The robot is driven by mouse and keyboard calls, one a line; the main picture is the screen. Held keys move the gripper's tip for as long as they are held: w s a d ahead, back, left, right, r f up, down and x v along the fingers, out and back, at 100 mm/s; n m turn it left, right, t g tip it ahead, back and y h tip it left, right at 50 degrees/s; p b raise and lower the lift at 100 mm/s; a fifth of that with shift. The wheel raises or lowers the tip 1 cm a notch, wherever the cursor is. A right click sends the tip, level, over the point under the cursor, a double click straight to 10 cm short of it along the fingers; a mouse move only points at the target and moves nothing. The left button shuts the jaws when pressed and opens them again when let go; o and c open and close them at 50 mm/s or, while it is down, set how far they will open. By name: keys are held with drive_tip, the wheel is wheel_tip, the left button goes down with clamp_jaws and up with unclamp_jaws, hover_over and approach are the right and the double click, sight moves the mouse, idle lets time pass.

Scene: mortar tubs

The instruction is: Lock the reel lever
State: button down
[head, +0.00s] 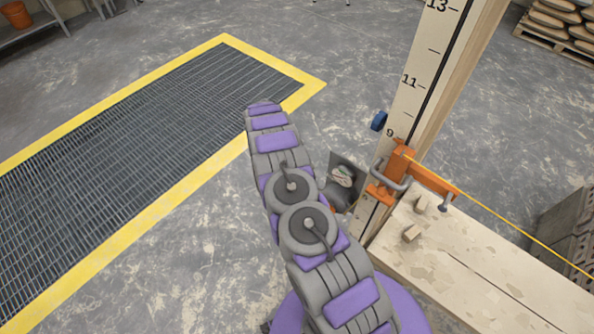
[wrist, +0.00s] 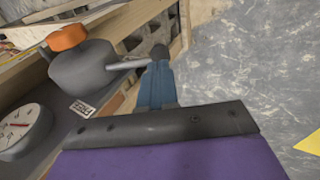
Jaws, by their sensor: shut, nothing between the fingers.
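In the wrist view a dark grey round reel (wrist: 82,70) with an orange cap (wrist: 67,37) stands on a dark panel at the left. Its pale grey lever (wrist: 127,64) sticks out to the right, and a dark round knob (wrist: 159,52) shows at its end. My gripper (wrist: 158,70) is shut and empty, its blue fingers pointing up the picture right at the knob end. I cannot tell whether they touch it. In the head view my arm hides most of the reel and my gripper; part of the dark panel (head: 349,167) shows beside it.
A white dial gauge (wrist: 18,128) sits left of the reel. A yellow line runs right over a wooden bench (head: 490,270). A yellow-edged floor grate (head: 130,130) lies left.

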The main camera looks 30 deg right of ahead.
drive_tip(key=shift+d+r+p, duration=0.35)
drive_tip(key=shift+r, duration=0.35)
drive_tip(key=w+a+r, duration=0.5)
drive_tip(key=w+r, duration=0.3)
drive_tip(key=w, duration=0.1)
drive_tip(key=shift+w+a+r, duration=0.3)
drive_tip(key=shift+w+a, duration=0.05)
drive_tip(key=shift+a, duration=0.05)
idle(0.3)
drive_tip(key=shift+d, duration=0.2)
